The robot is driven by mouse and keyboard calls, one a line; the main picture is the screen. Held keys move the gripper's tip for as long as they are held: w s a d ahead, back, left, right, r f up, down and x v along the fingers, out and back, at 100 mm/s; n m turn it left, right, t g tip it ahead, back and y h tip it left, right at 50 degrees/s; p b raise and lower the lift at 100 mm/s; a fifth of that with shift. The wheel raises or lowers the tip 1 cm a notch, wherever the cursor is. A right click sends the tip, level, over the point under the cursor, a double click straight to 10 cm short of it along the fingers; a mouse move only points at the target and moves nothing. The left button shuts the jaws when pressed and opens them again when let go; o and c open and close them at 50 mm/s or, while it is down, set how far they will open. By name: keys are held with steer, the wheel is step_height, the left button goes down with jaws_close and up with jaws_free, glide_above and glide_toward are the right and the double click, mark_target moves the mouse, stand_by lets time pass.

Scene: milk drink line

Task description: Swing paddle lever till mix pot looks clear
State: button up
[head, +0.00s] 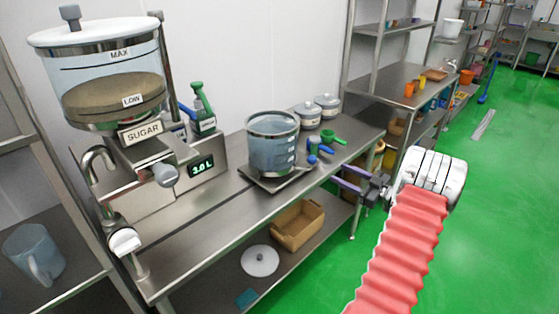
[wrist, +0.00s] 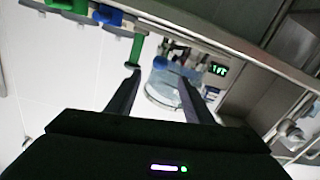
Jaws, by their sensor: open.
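The mix pot (head: 272,148) is a clear, marked vessel holding bluish, see-through liquid. It stands upright on a flat grey plate (head: 275,180) on the steel bench. I cannot make out a paddle lever on it. My gripper (head: 334,175) is open and empty at the bench's front edge, right of the pot and apart from it. In the wrist view, the pot (wrist: 163,90) shows tilted beyond the fingers, partly hidden by them.
Blue (head: 314,150) and green (head: 332,137) handled tools lie right of the pot, near two lidded pots (head: 326,104). The sugar hopper (head: 115,80) and a display (head: 201,167) reading 3.0 L stand left.

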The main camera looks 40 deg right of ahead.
steer(key=w+r+m+g+h, duration=0.2)
steer(key=w+r+h, duration=0.4)
steer(key=w+r, duration=0.15)
steer(key=w+a+r+m+g+h, duration=0.2)
steer(key=a+r+m+g+h, duration=0.2)
steer(key=s+a+f+m+g+y, duration=0.1)
steer(key=s+a+g, duration=0.3)
steer(key=a, duration=0.6)
steer(key=s+a+g+y, duration=0.1)
steer(key=s+a, duration=0.6)
steer(key=a, duration=0.3)
steer(key=s+a+f+m+g+y, duration=0.1)
steer(key=s+a+g+y, duration=0.15)
steer(key=s+a, duration=0.45)
steer(key=s+a+r+n+y, duration=0.1)
steer(key=s+a+r+n, duration=0.1)
steer(key=a, duration=1)
steer(key=s+a+r+n+t+y, duration=0.1)
steer(key=s+a+r, duration=0.3)
steer(key=a, duration=0.8)
steer(key=shift+s+a+n+y, duration=0.2)
steer(key=shift+n+y, duration=0.15)
steer(key=shift+n, duration=0.15)
steer(key=shift+c, duration=0.4)
